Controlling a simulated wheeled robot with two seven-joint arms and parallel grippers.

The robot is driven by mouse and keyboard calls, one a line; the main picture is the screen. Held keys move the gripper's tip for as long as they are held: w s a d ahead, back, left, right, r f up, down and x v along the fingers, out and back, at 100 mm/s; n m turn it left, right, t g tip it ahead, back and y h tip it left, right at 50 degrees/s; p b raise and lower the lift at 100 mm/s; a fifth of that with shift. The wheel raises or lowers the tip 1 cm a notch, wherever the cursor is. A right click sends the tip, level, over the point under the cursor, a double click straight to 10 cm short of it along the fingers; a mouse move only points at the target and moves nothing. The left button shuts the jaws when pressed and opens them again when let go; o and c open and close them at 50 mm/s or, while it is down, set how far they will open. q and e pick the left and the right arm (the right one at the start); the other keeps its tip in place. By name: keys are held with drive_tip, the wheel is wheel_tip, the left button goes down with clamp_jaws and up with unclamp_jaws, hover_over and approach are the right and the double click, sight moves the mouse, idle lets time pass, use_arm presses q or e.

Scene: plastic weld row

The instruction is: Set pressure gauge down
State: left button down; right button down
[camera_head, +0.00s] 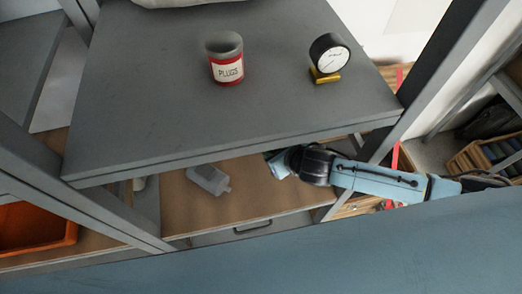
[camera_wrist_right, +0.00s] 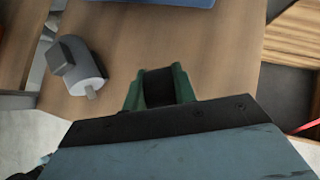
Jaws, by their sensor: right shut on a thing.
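A pressure gauge (camera_head: 329,54) with a black case, white dial and brass-coloured base stands upright on the grey upper shelf (camera_head: 150,90), apart from my grippers. My right gripper (camera_head: 282,163) reaches in below that shelf's front edge, over the wooden lower shelf (camera_head: 258,192). In the right wrist view my right gripper's green fingers (camera_wrist_right: 160,88) are shut on a black thing (camera_wrist_right: 158,87) with a rounded edge. It could be the case of another gauge, but no dial shows. Whether it touches the wood I cannot tell. My left gripper is out of view.
A red and grey tin labelled PLUGS (camera_head: 226,58) stands left of the gauge. An orange bin (camera_head: 35,228) is at lower left. Wood between bottle and gripper is clear.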

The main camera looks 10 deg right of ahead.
wheel_tip(320, 180, down, 2)
drive_tip(key=shift+s+f, duration=0.1)
drive_tip(key=shift+f, duration=2.1)
drive_tip(key=shift+f+b, duration=0.1)
drive_tip(key=shift+b, duration=0.2)
drive_tip(key=shift+f, duration=0.15)
drive_tip(key=c, duration=1.1)
unclamp_jaws()
drive_tip(key=shift+r, duration=0.35)
drive_tip(key=p+v, duration=0.1)
drive_tip(key=v, duration=1)
drive_tip(key=shift+s+d+r, duration=0.2)
drive_tip(key=shift+s, duration=0.05)
